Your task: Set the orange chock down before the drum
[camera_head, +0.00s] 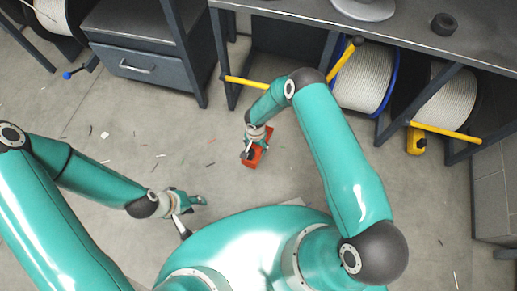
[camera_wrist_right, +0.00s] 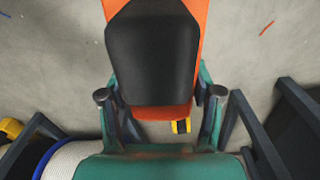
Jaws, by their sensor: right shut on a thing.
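The orange chock (camera_head: 264,146) is in my right gripper (camera_head: 254,143), over the grey floor near the middle of the head view. In the right wrist view the orange chock (camera_wrist_right: 201,20) with its black pad lies between the fingers of my right gripper (camera_wrist_right: 160,95), which is shut on it. I cannot tell whether its underside touches the floor. A pale wound drum (camera_head: 362,78) with a blue rim sits under the bench, right of my right arm. A second drum (camera_head: 447,97) is further right. My left gripper (camera_head: 198,200) is low on the left, apart from everything; its opening is unclear.
A yellow chock (camera_head: 415,140) stands on the floor by the two right drums. Yellow bars (camera_head: 447,132) cross the dark bench frame. A drawer cabinet (camera_head: 142,62) and another drum (camera_head: 53,14) are upper left. Small scraps litter the otherwise clear floor.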

